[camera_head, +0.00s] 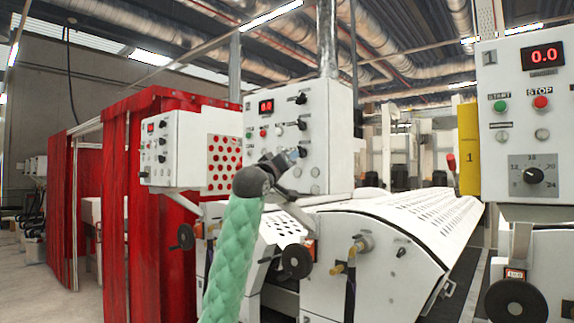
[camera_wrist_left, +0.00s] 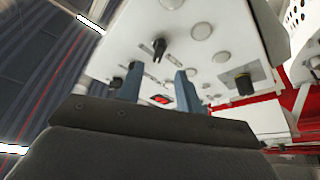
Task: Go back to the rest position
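My left arm, in a green sleeve, rises from the bottom middle of the head view. Its gripper (camera_head: 297,153) is in front of the white control panel marked 2 (camera_head: 333,130), near its lower knobs. In the left wrist view the two blue-grey fingers of this gripper (camera_wrist_left: 159,72) stand apart with nothing between them. A black knob (camera_wrist_left: 159,47) on the white panel (camera_wrist_left: 135,28) appears just beyond the fingertips. I cannot tell the exact gap. My right gripper is in neither view.
A white panel with a red-dotted plate (camera_head: 222,163) and red curtains (camera_head: 150,215) stand left. A perforated white machine cover (camera_head: 425,222) lies right of my arm. Panel 1 (camera_head: 525,120), reading 0.0, and a black handwheel (camera_head: 516,302) stand at the right edge. Floor shows at lower left.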

